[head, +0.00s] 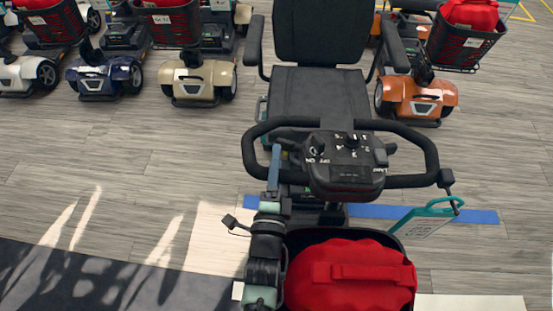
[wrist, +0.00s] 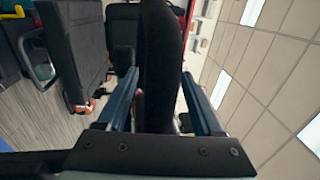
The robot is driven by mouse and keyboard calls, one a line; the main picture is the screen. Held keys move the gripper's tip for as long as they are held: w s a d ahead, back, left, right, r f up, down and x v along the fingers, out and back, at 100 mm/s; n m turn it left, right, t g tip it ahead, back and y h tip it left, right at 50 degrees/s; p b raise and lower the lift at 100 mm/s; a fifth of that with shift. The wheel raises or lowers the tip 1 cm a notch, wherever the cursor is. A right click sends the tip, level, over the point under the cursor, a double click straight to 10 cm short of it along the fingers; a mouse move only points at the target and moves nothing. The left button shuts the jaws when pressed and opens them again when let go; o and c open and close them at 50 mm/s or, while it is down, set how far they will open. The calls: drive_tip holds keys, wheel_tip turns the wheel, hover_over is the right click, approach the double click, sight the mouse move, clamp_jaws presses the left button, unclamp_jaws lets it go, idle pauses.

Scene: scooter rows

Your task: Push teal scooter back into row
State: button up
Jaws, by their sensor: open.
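The scooter in front of me, with a black seat (head: 320,100), stands apart from the row, facing me; little of its teal bodywork shows. It has a black loop handlebar (head: 412,134), a control panel (head: 345,160) and a red bag (head: 350,275) in its front basket. My gripper (head: 276,152) is at the left part of the handlebar, beside the panel. In the wrist view my gripper (wrist: 158,80) is open, with the thick black handlebar (wrist: 162,45) between its two blue fingers. Contact cannot be told.
A cream scooter (head: 198,82) and a blue scooter (head: 104,75) stand in the row at the back left. An orange scooter (head: 417,95) stands at the back right. A gap lies behind the seat. A blue floor line (head: 470,215) runs under the near scooter.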

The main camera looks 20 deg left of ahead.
drive_tip(key=shift+w+a, duration=0.1)
drive_tip(key=shift+w, duration=0.2)
drive_tip(key=shift+c, duration=0.3)
clamp_jaws()
idle(1.0)
